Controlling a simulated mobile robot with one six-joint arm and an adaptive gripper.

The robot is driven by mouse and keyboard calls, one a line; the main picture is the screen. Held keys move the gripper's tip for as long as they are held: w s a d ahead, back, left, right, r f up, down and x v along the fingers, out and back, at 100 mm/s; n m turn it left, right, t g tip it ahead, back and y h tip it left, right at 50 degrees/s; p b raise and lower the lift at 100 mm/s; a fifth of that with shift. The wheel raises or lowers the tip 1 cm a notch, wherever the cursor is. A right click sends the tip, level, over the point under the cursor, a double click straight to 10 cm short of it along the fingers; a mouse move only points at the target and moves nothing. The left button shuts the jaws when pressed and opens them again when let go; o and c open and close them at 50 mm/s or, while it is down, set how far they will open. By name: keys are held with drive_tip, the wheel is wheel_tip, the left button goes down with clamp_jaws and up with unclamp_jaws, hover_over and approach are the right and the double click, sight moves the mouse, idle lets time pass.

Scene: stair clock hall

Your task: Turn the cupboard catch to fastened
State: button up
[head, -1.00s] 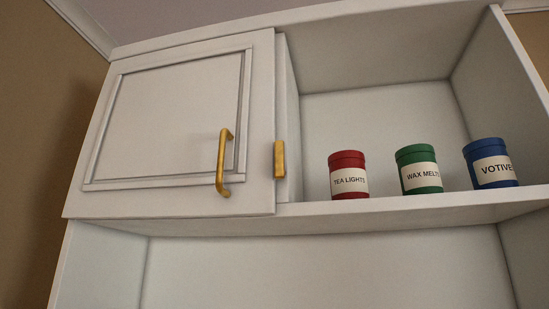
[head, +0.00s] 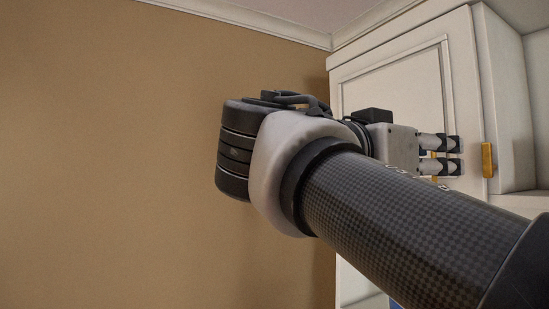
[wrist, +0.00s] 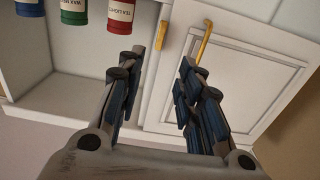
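The cupboard catch is a small brass block (head: 487,160), long axis upright, on the frame just right of the closed white cupboard door (head: 393,88). In the wrist view the catch (wrist: 162,35) lies just beyond the gap between my fingertips. My gripper (head: 460,156) is in front of the door, left of the catch, with its fingers pointing right in the head view. The fingers (wrist: 161,62) are apart with nothing between them. No contact with the catch shows. The brass door handle (wrist: 204,42) is near one finger; in the head view the gripper mostly hides it.
The wrist view sees the cupboard upside down. Red (wrist: 121,16), green (wrist: 74,11) and blue (wrist: 30,8) jars stand on the open shelf beside the catch. A bare tan wall (head: 110,150) fills the left of the head view.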

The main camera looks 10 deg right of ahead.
sight(486, 162)
drive_tip(key=p+x, duration=0.4)
drive_tip(key=x, duration=1.3)
drive_tip(key=shift+w+d+p, duration=0.3)
drive_tip(key=shift+d, duration=0.05)
drive_tip(key=shift+c, duration=0.5)
clamp_jaws()
